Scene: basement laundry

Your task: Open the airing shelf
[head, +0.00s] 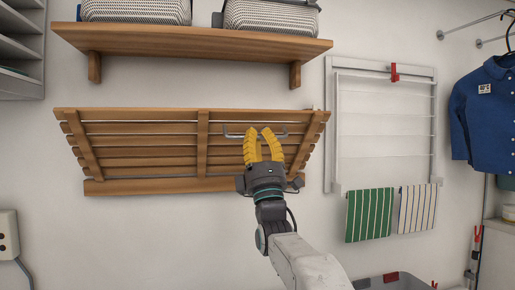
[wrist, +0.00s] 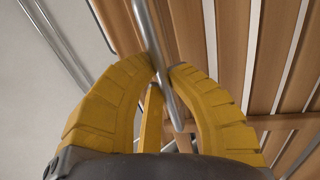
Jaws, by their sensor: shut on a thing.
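The airing shelf (head: 150,184) is a wooden slatted panel on the wall, below a fixed wooden shelf. Its top edge looks wider than its bottom edge, so it seems to lean out from the wall at the top. A grey metal bar handle (head: 234,136) runs across its right half. My gripper (head: 259,131), with yellow ribbed fingers, is at this handle. In the wrist view, the handle (wrist: 150,35) passes between the fingertips (wrist: 164,68), which are closed around it. The slats (wrist: 236,50) show behind. The fingers hide part of the handle.
The fixed wooden shelf (head: 190,41) with baskets is above. A white drying rack (head: 331,130) stands at right, with green (head: 370,216) and striped (head: 416,209) cloths beneath. A blue shirt (head: 489,118) hangs far right. A grey basket (head: 395,281) is low.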

